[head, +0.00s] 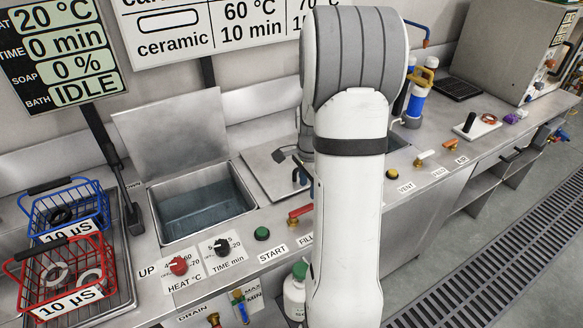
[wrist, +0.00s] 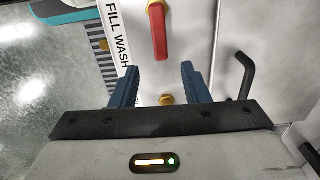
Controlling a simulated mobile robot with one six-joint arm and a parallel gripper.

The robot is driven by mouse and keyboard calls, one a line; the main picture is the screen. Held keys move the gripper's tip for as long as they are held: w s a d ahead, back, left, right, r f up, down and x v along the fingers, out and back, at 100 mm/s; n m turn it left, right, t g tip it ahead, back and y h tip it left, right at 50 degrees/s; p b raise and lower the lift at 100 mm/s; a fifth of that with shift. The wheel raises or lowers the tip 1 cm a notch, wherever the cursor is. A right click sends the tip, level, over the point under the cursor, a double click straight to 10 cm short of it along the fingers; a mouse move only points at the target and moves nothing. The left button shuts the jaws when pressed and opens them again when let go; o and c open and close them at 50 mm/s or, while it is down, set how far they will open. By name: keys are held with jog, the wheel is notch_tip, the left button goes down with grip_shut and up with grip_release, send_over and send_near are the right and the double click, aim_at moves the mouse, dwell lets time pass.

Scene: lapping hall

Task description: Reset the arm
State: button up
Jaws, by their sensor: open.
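My arm rises through the middle of the head view and hides part of the bench behind it. In the wrist view my gripper (wrist: 157,78) is open, its two blue fingers apart with nothing held between them. A red lever handle (wrist: 158,32) lies just ahead of the gap, apart from the fingertips. A FILL WASH label (wrist: 118,35) is at the upper left of the gripper, and a bent black handle (wrist: 245,75) is to its right. In the head view the gripper is mostly hidden by the arm.
The head view shows an open water bath (head: 203,208), a blue basket (head: 67,205) and a red basket (head: 62,272) on a tray at left. A red-handled valve (head: 300,212) stands beside my arm. The right bench holds filters (head: 417,98) and a steel cabinet (head: 510,50).

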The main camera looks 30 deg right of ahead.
jog(key=s+a+r+n+t, duration=0.2)
jog(key=s+a+r+n, duration=0.4)
jog(key=a+r+n, duration=0.5)
jog(key=s+a+r+n+t, duration=0.1)
jog(key=s+a+r+n, duration=0.2)
jog(key=s+a+n, duration=0.4)
jog(key=s+a, duration=0.2)
jog(key=shift+s+a, duration=0.2)
jog(key=shift+s, duration=0.2)
